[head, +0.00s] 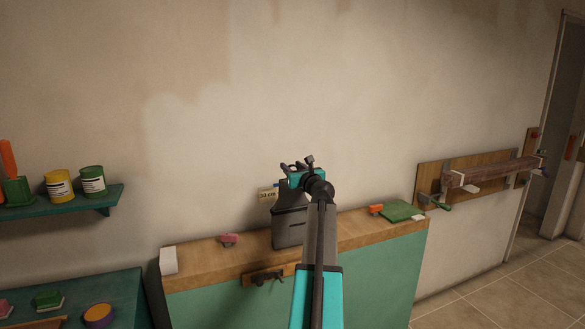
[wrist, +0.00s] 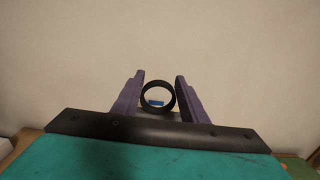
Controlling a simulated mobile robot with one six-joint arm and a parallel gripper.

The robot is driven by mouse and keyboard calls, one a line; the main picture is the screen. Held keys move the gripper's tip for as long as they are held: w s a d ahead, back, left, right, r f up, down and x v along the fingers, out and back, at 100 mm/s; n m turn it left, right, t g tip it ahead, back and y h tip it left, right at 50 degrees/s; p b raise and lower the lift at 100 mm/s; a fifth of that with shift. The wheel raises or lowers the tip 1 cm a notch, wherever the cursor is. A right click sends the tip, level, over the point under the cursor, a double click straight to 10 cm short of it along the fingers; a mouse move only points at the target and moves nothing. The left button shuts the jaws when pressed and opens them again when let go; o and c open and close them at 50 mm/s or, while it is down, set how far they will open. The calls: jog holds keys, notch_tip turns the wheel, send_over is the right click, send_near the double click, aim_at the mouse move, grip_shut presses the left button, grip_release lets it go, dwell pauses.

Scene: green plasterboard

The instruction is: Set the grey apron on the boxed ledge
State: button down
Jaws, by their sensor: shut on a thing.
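The grey apron (head: 289,230) hangs below my gripper (head: 297,168) in the head view, partly hidden by my arm. It overlaps the wooden top of the boxed ledge (head: 345,231); I cannot tell whether it touches. In the wrist view, my gripper's purple fingers (wrist: 158,82) stand on either side of a dark ring (wrist: 143,97), which seems to be part of the apron. The gripper is shut on the apron.
On the ledge are a white block (head: 168,260), a pink item (head: 229,240), an orange item (head: 376,209) and a green folded cloth (head: 402,211). A hook rail (head: 262,277) is on its front. A shelf (head: 75,203) with tins is at left.

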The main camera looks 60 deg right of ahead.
jog(key=c, duration=1)
grip_release()
jog(key=shift+c, duration=0.2)
jog(key=shift+s+a, duration=0.1)
jog(key=shift+s, duration=0.05)
jog(key=b+v, duration=0.2)
jog(key=v, duration=0.9)
jog(key=shift+s+a, duration=0.25)
